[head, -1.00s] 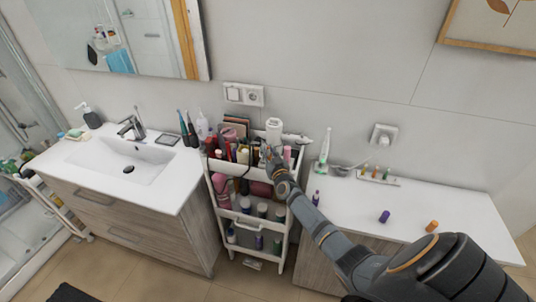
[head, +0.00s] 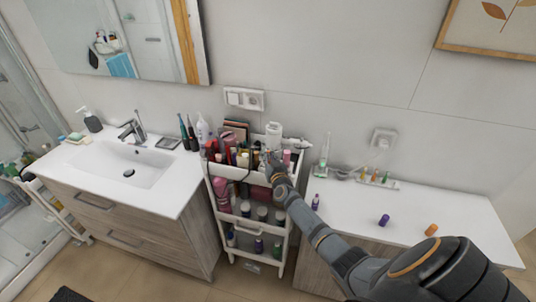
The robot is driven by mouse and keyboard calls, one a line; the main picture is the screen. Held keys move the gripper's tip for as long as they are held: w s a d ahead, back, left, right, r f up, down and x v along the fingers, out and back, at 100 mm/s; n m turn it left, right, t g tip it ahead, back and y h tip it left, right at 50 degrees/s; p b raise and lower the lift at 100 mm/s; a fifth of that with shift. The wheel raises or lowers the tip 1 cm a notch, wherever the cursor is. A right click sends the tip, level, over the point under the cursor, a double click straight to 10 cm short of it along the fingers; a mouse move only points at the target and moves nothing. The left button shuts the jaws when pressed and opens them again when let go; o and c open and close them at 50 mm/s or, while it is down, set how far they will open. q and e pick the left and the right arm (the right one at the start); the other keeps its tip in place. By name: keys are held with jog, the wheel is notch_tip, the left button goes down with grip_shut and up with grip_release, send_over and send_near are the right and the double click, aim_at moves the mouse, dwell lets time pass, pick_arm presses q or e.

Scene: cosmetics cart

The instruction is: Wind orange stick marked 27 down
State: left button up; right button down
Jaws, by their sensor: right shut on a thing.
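My right gripper (head: 270,158) is at the top tray of the white cart (head: 225,170), among the cosmetics there. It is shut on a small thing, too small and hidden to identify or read. No mark 27 can be read. A short orange cylinder (head: 431,230) lies on the white counter at right, apart from the gripper. I cannot tell whether it is a stick or a cap. My left gripper is not in view.
Bottles and tubes crowd the cart's top tray; a white bottle (head: 273,134) stands behind the gripper. A purple cylinder (head: 384,220) lies on the right counter (head: 470,215). A small rack of sticks (head: 379,183) is near the wall. The sink counter (head: 90,158) is at left.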

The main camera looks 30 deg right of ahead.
jog(key=shift+r+m+g+h+p, duration=0.25)
jog(key=shift+m+h+p, duration=0.3)
jog(key=shift+p, duration=0.3)
jog(key=shift+f+m+h, duration=0.1)
jog(key=shift+m+h, duration=0.15)
jog(key=shift+h, duration=0.2)
jog(key=m+g+h, duration=0.1)
jog(key=h, duration=0.1)
jog(key=m+g+h, duration=0.2)
jog(key=shift+f+m+g+h, duration=0.2)
jog(key=shift+m+g+h, duration=0.05)
jog(key=shift+m+h, duration=0.05)
jog(key=shift+m+g+h+b, duration=0.45)
jog(key=shift+m+g+h, duration=0.45)
jog(key=shift+g+h, duration=0.25)
jog(key=shift+f, duration=0.1)
jog(key=c, duration=1.6)
grip_release()
jog(key=shift+r, duration=0.2)
